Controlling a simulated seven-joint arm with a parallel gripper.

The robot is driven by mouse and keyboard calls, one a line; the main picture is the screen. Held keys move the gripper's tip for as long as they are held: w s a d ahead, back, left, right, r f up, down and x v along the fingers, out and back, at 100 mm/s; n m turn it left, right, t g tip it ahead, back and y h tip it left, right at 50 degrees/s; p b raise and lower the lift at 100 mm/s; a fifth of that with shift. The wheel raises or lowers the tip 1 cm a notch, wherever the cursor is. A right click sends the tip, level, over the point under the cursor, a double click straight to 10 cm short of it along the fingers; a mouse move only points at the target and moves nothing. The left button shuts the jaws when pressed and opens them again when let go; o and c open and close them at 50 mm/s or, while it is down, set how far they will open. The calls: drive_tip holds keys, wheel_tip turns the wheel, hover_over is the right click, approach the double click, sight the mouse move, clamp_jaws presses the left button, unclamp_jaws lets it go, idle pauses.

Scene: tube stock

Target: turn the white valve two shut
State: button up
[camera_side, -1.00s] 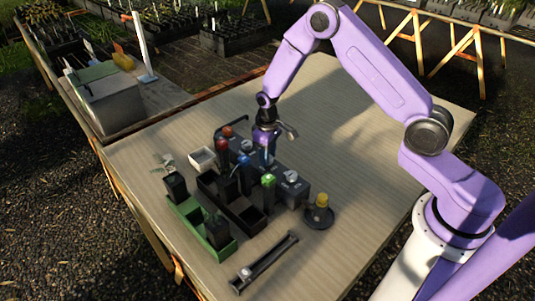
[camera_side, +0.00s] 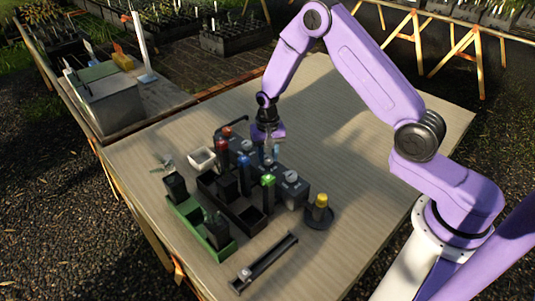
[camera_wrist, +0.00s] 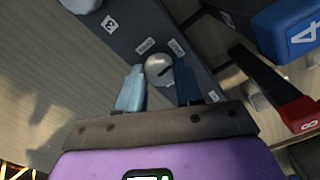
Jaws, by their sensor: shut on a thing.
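A dark valve block (camera_side: 288,194) stands on the table, with pale knobs along its top. In the wrist view, a round white valve knob (camera_wrist: 159,69) with a dark pointer line sits on the block between two small word labels and my fingers. The pointer lies nearly crosswise, toward the right finger. My gripper (camera_wrist: 158,88) is shut on this knob, one finger at each side; its valve number is not readable. A neighbouring white knob (camera_wrist: 82,4) sits by a label "3" at the upper left. In the side view, my gripper (camera_side: 269,148) hides the held knob.
A black rack, a green tray (camera_side: 188,212), a white dish (camera_side: 201,158) and a yellow-topped piece (camera_side: 321,201) are nearby. The table's right side is clear.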

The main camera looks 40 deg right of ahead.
sight(267, 157)
drive_tip(key=shift+m, duration=0.5)
drive_tip(key=o, duration=1)
drive_tip(key=shift+o, duration=0.2)
drive_tip(key=shift+r, duration=0.1)
wheel_tip(267, 157, up, 17)
drive_tip(key=shift+r, duration=0.15)
